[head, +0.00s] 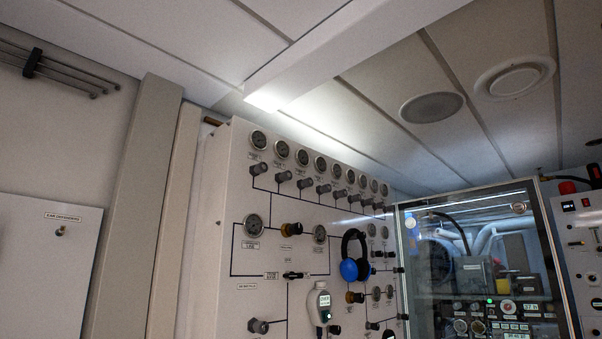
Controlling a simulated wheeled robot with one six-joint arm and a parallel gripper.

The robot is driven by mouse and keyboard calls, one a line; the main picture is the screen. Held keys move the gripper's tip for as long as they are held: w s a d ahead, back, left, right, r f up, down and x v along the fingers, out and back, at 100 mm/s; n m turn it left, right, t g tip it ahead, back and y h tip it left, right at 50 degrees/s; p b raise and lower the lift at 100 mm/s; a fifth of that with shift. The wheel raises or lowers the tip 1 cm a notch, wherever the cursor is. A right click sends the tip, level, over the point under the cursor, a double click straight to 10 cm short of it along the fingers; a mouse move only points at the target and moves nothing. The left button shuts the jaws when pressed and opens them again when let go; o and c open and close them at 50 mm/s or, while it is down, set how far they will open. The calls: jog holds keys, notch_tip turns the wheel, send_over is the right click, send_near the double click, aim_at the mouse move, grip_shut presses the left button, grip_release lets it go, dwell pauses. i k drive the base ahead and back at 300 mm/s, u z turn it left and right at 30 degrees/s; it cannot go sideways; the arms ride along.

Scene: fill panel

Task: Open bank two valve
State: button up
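The fill panel (222,200) is a light grey board that slants away to the right in the head view. A row of round gauges (281,149) runs along its top. Below them is a row of grey valve knobs (258,169). The second knob from the left (284,176) sits under the second gauge. The labels beside these knobs are too small to read, so I cannot tell which is bank two or how far any knob is turned. My gripper is not in view.
Blue-and-black ear defenders (355,258) hang on the panel, and a grey handheld meter (319,306) sits lower down. A glass-fronted cabinet (485,262) stands right of the panel. A pale post (135,215) and a white door (42,265) are at left. The ceiling (390,85) fills the top.

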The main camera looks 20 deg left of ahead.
aim_at(287, 175)
jog(key=u, duration=0.55)
jog(key=i, duration=0.5)
jog(key=u, duration=0.65)
jog(key=i, duration=0.75)
jog(key=z, duration=0.05)
